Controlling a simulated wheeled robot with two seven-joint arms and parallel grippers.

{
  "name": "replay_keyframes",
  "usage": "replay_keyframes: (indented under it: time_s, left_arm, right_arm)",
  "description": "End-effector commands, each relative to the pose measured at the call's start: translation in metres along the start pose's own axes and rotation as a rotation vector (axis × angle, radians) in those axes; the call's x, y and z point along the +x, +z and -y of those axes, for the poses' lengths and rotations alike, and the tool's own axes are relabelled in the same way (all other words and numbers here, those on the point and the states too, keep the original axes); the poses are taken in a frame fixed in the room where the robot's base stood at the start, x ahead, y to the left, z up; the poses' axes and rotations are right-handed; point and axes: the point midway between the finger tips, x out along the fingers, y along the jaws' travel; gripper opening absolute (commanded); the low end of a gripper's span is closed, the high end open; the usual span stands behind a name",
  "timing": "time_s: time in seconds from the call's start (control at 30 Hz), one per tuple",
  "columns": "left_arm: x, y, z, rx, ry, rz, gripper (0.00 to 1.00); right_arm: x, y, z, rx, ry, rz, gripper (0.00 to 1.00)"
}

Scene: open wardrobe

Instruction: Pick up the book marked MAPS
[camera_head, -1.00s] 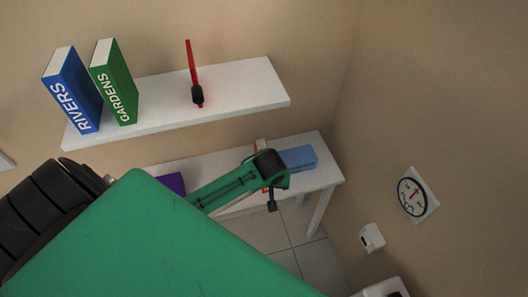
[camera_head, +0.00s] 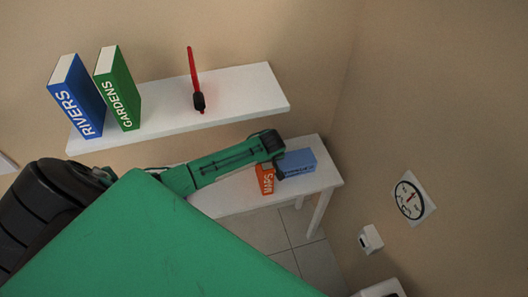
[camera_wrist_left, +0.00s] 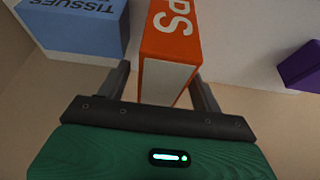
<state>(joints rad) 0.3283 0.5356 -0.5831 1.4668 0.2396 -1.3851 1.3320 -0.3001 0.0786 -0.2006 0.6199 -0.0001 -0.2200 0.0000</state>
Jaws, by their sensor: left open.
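The orange MAPS book (camera_head: 265,181) stands on the white table, partly hidden by my left arm in the head view. In the left wrist view the MAPS book (camera_wrist_left: 170,45) shows its orange cover with "PS" readable and its pale page edge toward the gripper. My left gripper (camera_wrist_left: 161,85) is open, with one finger on each side of the book's near end. Whether the fingers touch the book cannot be told. In the head view the left gripper (camera_head: 279,173) is right beside the book. My right gripper is not in view.
A blue TISSUES box (camera_wrist_left: 80,27) sits close beside the book; it also shows in the head view (camera_head: 299,161). A purple object (camera_wrist_left: 300,66) lies on the other side. The white table (camera_head: 230,200) stands below a shelf (camera_head: 240,95) holding RIVERS (camera_head: 78,100) and GARDENS (camera_head: 119,90) books.

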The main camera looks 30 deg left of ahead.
Motion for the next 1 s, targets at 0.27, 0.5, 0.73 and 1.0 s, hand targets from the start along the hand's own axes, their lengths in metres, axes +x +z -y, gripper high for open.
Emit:
replay_keyframes:
  time_s: [0.27, 0.5, 0.73, 1.0]
  left_arm:
    - [0.024, 0.001, 0.0, 0.002, 0.0, 0.001, 0.66]
    - [0.025, 0.001, 0.0, 0.002, 0.0, 0.001, 0.66]
    - [0.026, 0.001, 0.0, 0.002, 0.0, 0.001, 0.66]
    - [0.029, 0.003, 0.001, 0.001, 0.0, 0.0, 0.66]
  right_arm:
    - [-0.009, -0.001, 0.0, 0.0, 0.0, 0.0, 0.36]
    - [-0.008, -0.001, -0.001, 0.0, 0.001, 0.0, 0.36]
    - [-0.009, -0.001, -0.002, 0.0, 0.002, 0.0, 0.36]
    - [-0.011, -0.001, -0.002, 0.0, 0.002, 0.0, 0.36]
